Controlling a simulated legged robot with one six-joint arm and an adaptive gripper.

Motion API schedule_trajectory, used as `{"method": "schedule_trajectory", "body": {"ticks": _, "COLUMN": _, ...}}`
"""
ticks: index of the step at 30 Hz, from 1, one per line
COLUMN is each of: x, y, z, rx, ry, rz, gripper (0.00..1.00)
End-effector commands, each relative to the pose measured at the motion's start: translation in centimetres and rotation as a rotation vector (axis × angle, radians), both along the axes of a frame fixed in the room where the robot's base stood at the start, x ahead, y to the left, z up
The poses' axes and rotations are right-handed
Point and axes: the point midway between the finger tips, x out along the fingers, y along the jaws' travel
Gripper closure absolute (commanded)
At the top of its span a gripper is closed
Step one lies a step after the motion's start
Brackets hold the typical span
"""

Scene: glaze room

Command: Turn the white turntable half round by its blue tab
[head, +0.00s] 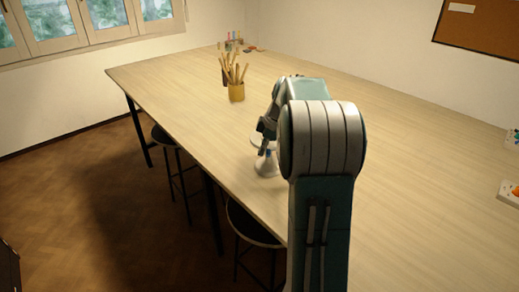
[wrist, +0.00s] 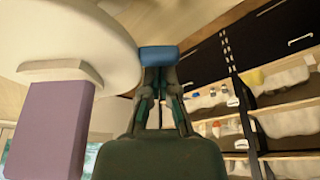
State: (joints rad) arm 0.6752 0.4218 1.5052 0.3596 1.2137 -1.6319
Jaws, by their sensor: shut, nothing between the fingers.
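The white turntable (head: 259,141) stands on the table close to its near left edge, partly hidden by my arm in the head view. In the wrist view its round white disc (wrist: 70,30) fills the upper left. The blue tab (wrist: 158,54) is at the disc's rim. My gripper (wrist: 158,72) is shut and empty, with its fingertips right at the tab; I cannot tell if they touch it. A purple block (wrist: 45,130) with a pale base shows against the disc at the left of the wrist view.
The long pale table (head: 180,85) is mostly clear. Stools (head: 250,226) stand along the near left side. Shelves (wrist: 270,110) with bottles show in the wrist view.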

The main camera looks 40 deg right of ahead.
Motion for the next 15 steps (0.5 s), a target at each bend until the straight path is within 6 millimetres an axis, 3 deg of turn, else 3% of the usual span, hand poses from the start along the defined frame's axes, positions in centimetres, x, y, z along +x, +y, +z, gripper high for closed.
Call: {"method": "schedule_trajectory", "body": {"ticks": 15, "x": -0.3, "y": -0.21, "z": 0.0, "rx": 0.001, "ry": 0.001, "rz": 0.046, "gripper": 1.0}}
